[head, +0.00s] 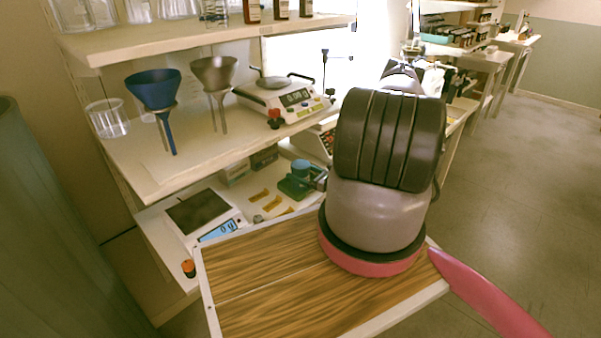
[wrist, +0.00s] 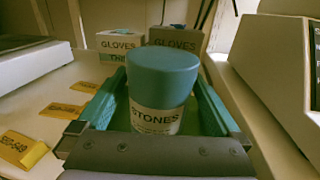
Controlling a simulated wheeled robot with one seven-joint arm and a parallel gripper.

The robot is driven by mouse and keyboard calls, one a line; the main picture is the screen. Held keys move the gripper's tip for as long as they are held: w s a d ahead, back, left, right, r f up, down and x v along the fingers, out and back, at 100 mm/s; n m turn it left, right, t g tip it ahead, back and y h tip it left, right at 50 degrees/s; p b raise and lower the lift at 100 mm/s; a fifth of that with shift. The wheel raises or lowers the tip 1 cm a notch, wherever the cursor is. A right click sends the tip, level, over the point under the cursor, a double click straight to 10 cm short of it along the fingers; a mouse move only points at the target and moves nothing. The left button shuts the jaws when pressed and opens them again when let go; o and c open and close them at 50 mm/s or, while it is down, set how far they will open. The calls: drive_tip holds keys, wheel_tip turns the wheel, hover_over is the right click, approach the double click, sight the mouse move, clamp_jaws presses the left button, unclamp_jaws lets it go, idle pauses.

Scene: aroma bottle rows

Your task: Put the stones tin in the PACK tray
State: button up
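The stones tin (wrist: 155,118) stands upright on a white shelf, with a blue lid and a pale label reading STONES. In the head view it is the small blue-lidded tin (head: 301,168) on the lower shelf. My gripper (wrist: 158,85) has its two green fingers on either side of the tin, with a narrow gap visible on each side, so it looks open around it. In the head view my gripper (head: 296,186) is low at the tin, and my arm covers the shelf to its right. I see no tray marked PACK.
GLOVES boxes (wrist: 119,44) stand behind the tin. Yellow tags (wrist: 22,149) lie to its left, beyond them a scale (head: 205,215). A pale device (wrist: 275,70) stands close on the right. An upper shelf (head: 180,160) with funnels and another scale overhangs.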

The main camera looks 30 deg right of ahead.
drive_tip(key=shift+r, duration=0.1)
drive_tip(key=shift+s+d, duration=0.15)
drive_tip(key=shift+s, duration=0.1)
drive_tip(key=v, duration=1.1)
drive_tip(key=shift+s, duration=0.25)
drive_tip(key=shift+d+r, duration=0.1)
